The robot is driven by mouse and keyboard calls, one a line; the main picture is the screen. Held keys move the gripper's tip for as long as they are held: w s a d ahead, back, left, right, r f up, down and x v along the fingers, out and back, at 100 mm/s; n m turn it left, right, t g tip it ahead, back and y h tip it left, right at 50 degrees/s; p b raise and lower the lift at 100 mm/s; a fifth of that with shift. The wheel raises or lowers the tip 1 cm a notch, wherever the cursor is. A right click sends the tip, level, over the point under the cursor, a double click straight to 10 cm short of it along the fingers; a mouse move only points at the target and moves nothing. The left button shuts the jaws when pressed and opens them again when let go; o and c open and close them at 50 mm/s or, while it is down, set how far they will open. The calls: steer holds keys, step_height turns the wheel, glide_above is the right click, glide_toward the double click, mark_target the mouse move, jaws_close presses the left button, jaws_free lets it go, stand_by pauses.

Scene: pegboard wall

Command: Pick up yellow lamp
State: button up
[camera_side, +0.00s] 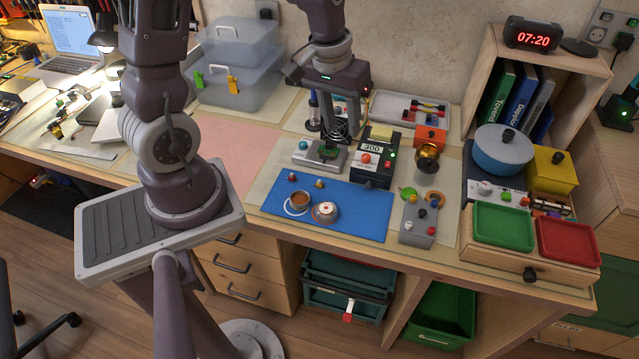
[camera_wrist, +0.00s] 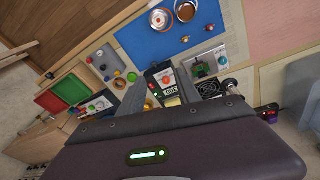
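A gold-yellow rounded thing (camera_side: 427,156), likely the yellow lamp, stands right of the black device with a number display (camera_side: 372,157). I cannot place it for sure in the wrist view. My gripper (camera_side: 339,126) points down behind the device, to the left of the lamp and apart from it. In the wrist view my gripper's two fingers (camera_wrist: 158,82) are spread, with the device (camera_wrist: 163,82) showing beyond the gap. Nothing is seen held.
A blue mat (camera_side: 350,215) with a cup and a small cake lies in front. A grey control box (camera_side: 417,222) stands in front of the lamp. An orange box (camera_side: 430,136) is behind it. A blue pot (camera_side: 503,150) and green and red trays are at right.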

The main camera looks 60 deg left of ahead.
mark_target(319, 183)
steer(key=a+f+n, duration=0.1)
steer(key=a+f, duration=0.1)
steer(key=f, duration=0.2)
steer(key=a+f+n+g, duration=0.1)
steer(key=a+f, duration=0.1)
steer(key=f, duration=0.3)
steer(key=s+a+f+n+g, duration=0.1)
steer(key=f, duration=0.4)
steer(key=shift+s+a+f, duration=0.1)
steer(key=shift+a, duration=0.3)
steer(key=f, duration=0.7)
steer(key=shift+s+a, duration=0.1)
steer(key=shift+a, duration=0.1)
jaws_close()
